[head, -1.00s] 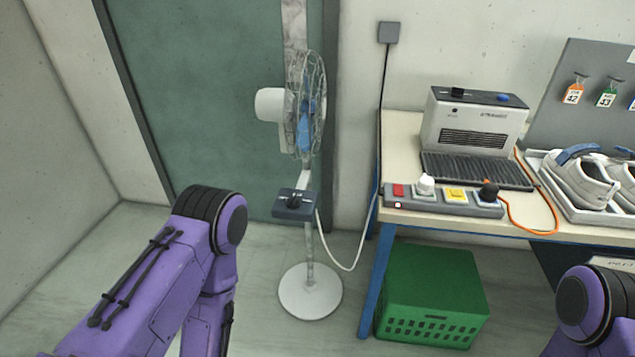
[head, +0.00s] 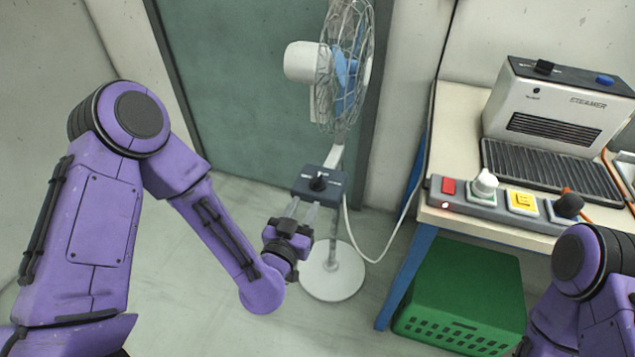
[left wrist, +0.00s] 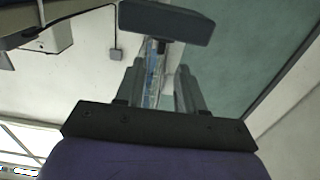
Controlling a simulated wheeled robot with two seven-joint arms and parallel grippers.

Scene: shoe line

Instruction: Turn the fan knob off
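The fan knob (head: 319,182) is a small black dial on top of the dark blue control box (head: 332,190), fixed to the stand of the floor fan (head: 345,75). My left gripper (head: 302,212) is just below and in front of the box in the head view, its fingers pointing up toward it. In the left wrist view the two fingers (left wrist: 160,85) stand apart with nothing between them, and the underside of the box (left wrist: 165,22) is beyond their tips. The knob is hidden there. My right gripper is out of view; only part of my right arm shows.
A workbench (head: 455,120) at the right carries a steamer (head: 560,110) and a switch panel (head: 500,203) with knobs and buttons. A green crate (head: 465,300) sits under it. A white cable runs from the fan box toward the bench. The floor around the fan base (head: 332,285) is clear.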

